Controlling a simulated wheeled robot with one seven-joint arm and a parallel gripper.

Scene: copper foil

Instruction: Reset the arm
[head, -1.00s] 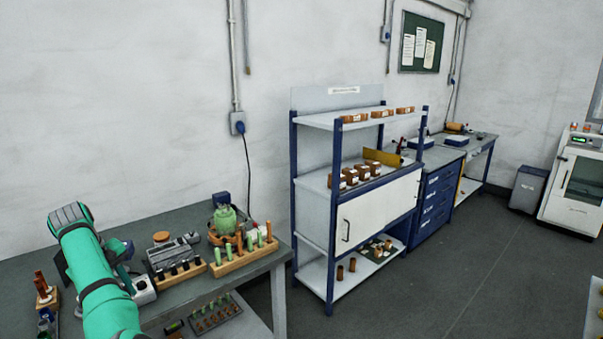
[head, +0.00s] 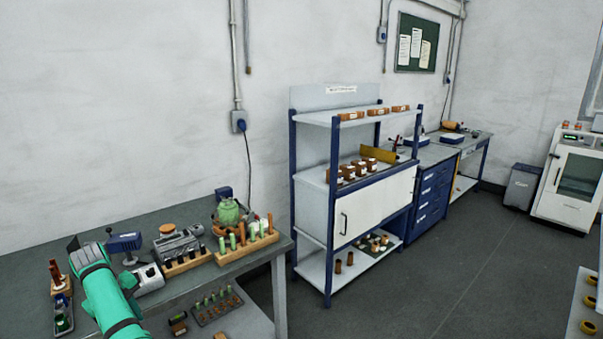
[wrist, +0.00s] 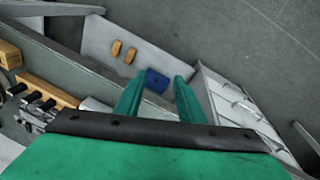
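My green arm (head: 108,300) reaches in from the lower left of the head view, over the grey workbench (head: 60,237). The gripper's fingers are not clear in the head view. In the wrist view my gripper (wrist: 160,88) shows two green fingers spread apart with a gap between them. Nothing is held between them. A small blue object (wrist: 156,80) shows in the gap, below and beyond the fingertips.
Wooden racks (head: 247,250) with upright green and orange pieces stand on the bench right of my arm. A shelf unit (head: 312,208) with small brown boxes stands beyond the bench. Open floor (head: 460,280) lies at the right.

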